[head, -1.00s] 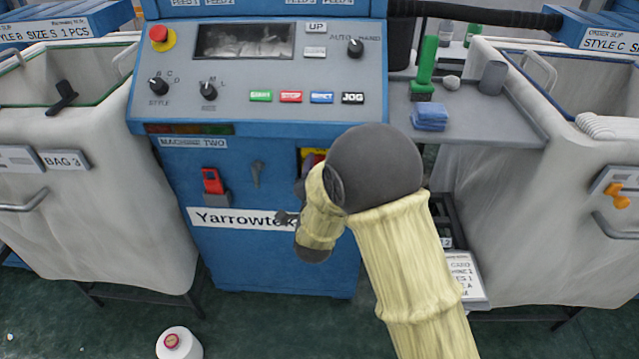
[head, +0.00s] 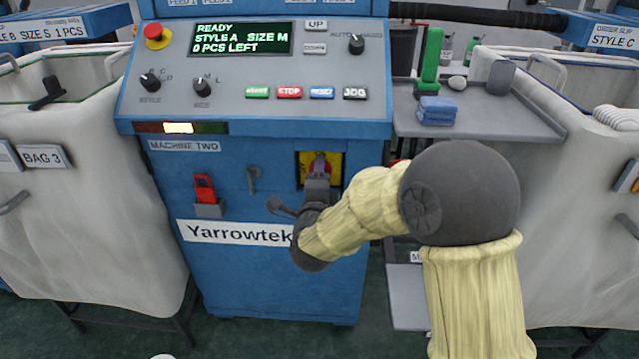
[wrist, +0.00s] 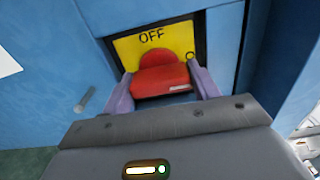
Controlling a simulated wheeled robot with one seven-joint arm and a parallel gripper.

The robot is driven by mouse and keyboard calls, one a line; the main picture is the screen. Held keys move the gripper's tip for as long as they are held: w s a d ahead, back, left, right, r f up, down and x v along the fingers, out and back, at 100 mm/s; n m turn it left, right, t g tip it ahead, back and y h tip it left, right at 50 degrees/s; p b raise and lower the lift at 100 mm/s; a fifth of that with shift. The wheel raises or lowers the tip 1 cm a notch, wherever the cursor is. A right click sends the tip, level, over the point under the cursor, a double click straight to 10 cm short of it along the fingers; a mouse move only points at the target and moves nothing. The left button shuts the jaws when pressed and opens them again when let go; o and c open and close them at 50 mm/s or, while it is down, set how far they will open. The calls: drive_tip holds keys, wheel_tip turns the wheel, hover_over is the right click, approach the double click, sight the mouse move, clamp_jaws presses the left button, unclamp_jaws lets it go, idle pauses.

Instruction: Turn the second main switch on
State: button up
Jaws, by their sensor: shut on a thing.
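Machine two (head: 275,270) is the blue cabinet marked "MACHINE TWO". Its main switch is a red knob (wrist: 160,78) on a yellow plate (head: 304,160), set in a dark recess on the cabinet front. In the wrist view the plate (wrist: 128,48) reads "OFF" above the knob, and the rest of its lettering is mostly hidden. My gripper (head: 319,178) is at the switch, with a finger on each side of the red knob, shut on it. The machine's screen (head: 240,39) is lit and reads "READY, STYLE A, SIZE M, 0 PCS LEFT".
Left of the switch are a red padlock-like piece (head: 205,188) and a small grey handle (head: 252,180). White bags stand on both sides (head: 90,220).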

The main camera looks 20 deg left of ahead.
idle(0.3)
drive_tip(key=o, duration=0.7)
drive_tip(key=shift+s, duration=0.1)
drive_tip(key=p+v, duration=0.2)
drive_tip(key=v, duration=1.5)
drive_tip(key=shift+d, duration=0.15)
